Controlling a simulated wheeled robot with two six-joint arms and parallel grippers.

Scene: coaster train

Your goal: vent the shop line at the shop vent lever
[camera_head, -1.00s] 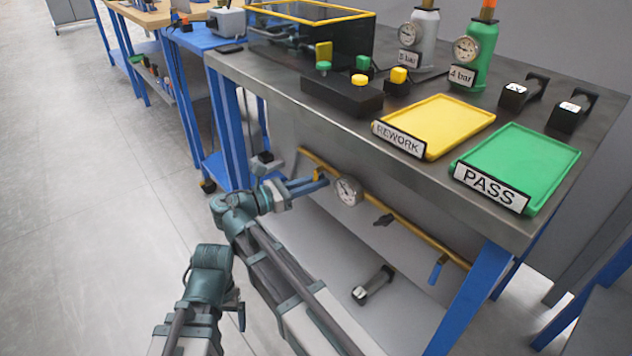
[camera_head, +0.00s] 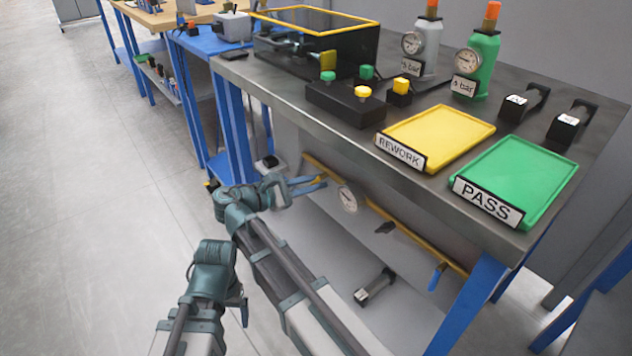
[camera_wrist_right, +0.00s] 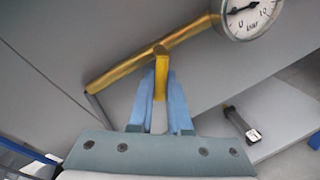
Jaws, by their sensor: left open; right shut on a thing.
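A yellow pipe (camera_head: 400,231) runs below the workbench top, with a round dial gauge (camera_head: 350,198) on it. The pipe (camera_wrist_right: 120,73) and gauge (camera_wrist_right: 250,14) also show in the right wrist view. A short yellow lever (camera_wrist_right: 161,72) stands out from the pipe there. My right gripper (camera_head: 316,184) is shut on this lever; its blue fingers (camera_wrist_right: 160,98) lie on both sides of it. No label on the lever is readable. My left gripper (camera_head: 243,308) is open and empty, low at the left, apart from the bench; its fingers show only partly.
A black fitting (camera_head: 374,287) lies on the lower shelf. The bench top edge overhangs the pipe. The floor at left (camera_head: 90,220) is clear.

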